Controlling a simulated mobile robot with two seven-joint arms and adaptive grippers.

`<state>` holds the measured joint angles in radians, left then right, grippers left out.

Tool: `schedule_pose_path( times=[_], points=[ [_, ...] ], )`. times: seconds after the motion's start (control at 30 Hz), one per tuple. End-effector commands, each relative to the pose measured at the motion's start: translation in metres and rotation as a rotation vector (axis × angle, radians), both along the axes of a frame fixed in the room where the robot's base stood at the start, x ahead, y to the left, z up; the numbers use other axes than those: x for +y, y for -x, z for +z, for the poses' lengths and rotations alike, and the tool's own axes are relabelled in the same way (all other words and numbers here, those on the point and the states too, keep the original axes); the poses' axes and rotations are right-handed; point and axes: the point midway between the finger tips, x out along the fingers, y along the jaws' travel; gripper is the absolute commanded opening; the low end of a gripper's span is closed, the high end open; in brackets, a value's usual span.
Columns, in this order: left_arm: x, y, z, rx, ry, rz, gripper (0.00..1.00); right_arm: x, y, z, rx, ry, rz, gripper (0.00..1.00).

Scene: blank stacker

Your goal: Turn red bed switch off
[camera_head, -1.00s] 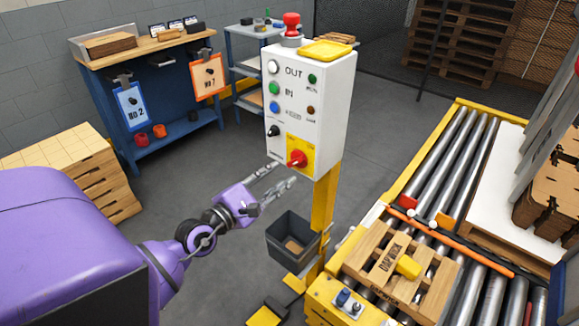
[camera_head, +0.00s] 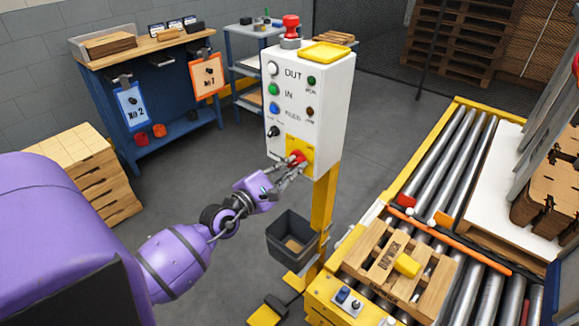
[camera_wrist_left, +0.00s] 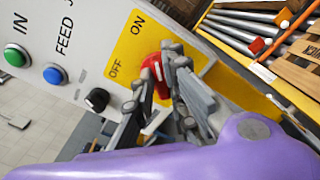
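The red switch (camera_head: 296,157) sits on a yellow plate (camera_wrist_left: 133,48) low on the white control box (camera_head: 318,90). In the left wrist view the red switch (camera_wrist_left: 155,76) is partly hidden by my fingers. The plate is marked ON and OFF; I cannot tell which mark the knob points at. My left gripper (camera_head: 291,166) is at the switch, its fingers apart on either side of the red knob. Some gap seems to show, and a firm grip is not visible. My right gripper is not in view.
A black knob (camera_wrist_left: 96,99) and blue button (camera_wrist_left: 55,74) are close beside the yellow plate. A red emergency button (camera_head: 291,25) tops the box. A yellow post (camera_head: 324,215) and dark bin (camera_head: 291,238) stand below. The roller conveyor (camera_head: 450,160) is at the right.

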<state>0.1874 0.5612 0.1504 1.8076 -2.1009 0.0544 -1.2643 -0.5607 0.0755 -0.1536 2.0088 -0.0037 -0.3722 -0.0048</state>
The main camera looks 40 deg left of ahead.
Motion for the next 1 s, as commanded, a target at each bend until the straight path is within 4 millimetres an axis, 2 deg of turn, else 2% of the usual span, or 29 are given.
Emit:
schedule_pose_path(
  times=[0.27,0.47,1.0],
  points=[
    [0.000,0.000,0.000,0.001,0.016,0.000,0.00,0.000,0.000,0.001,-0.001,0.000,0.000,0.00],
    [0.001,0.000,0.001,0.007,0.091,0.000,0.00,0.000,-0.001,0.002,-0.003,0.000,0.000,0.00],
    [0.003,0.000,0.003,0.044,0.555,0.000,0.00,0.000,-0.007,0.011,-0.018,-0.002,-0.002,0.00]
  ],
)
